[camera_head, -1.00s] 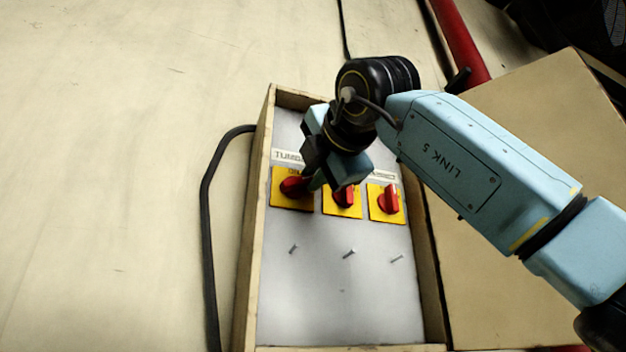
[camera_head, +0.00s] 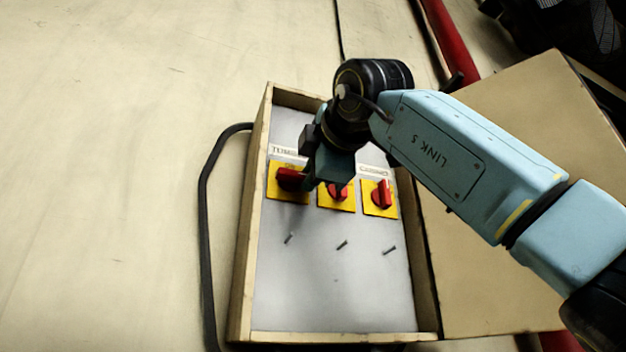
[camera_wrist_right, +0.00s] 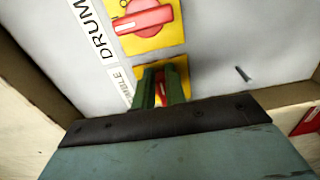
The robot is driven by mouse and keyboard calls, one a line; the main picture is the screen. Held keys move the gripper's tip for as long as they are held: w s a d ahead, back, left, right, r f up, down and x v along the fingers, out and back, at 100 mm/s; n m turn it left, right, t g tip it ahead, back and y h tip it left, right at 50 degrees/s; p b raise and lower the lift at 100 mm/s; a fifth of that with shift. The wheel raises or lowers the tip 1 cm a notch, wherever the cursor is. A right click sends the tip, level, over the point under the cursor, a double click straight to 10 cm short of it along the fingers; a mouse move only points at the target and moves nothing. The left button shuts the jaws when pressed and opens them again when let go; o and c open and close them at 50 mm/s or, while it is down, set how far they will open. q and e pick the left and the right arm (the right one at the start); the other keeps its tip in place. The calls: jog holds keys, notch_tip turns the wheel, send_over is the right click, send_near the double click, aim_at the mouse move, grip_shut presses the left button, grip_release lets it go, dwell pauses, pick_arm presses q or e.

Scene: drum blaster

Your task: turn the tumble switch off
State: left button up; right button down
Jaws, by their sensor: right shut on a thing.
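The tumble switch is a red knob (camera_head: 290,178) on a yellow plate, the leftmost of the row on the grey panel (camera_head: 320,290). Its knob lies crosswise, unlike the more upright knobs of the other switches. My right gripper (camera_head: 309,181) reaches down beside it and hides part of the plate and label. In the right wrist view, the green fingers (camera_wrist_right: 161,83) are shut on the tumble knob (camera_wrist_right: 160,95), which shows between them. My left gripper is not in view.
The middle switch (camera_head: 338,194) and right switch (camera_head: 381,196) stand close by on yellow plates. A raised wooden frame (camera_head: 247,230) surrounds the panel. Several small metal toggles stick up below the switches. A black cable (camera_head: 204,210) runs along the left outside.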

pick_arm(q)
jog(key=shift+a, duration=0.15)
pick_arm(e)
jog(key=shift+a+f, duration=0.15)
jog(key=shift+f, duration=0.05)
